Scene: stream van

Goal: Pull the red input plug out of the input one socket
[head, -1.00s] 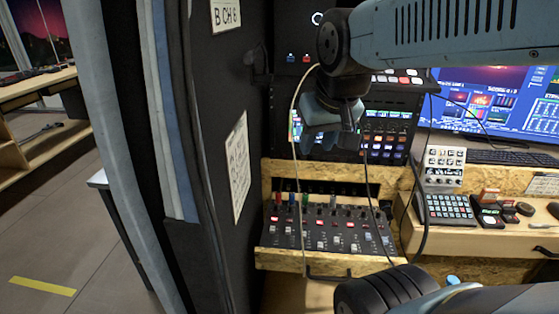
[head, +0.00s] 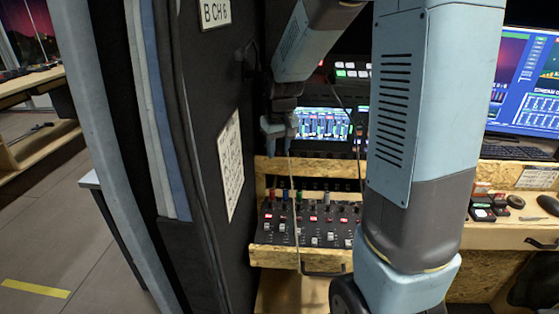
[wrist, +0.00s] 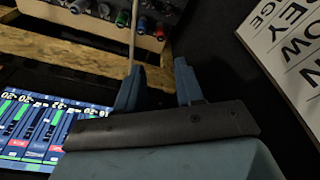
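My gripper (head: 279,128) hangs above and behind the mixer (head: 310,222), close to the dark wall panel. In the wrist view its two fingers (wrist: 158,78) stand apart with nothing between them. A thin pale cable (wrist: 133,38) runs to the left finger's tip; whether it touches is unclear. Coloured plugs stand in a row at the mixer's back edge. A red plug (wrist: 142,23) and a green plug (wrist: 122,18) show beyond the fingers. In the head view the red plug (head: 271,195) is near the row's left end. The socket labels are too small to read.
My arm covers the mixer's right part in the head view. A wooden rail (head: 320,168) runs behind the mixer. A lit screen (head: 322,124) stands behind it. The dark panel with a label sheet (head: 230,168) is close on the left.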

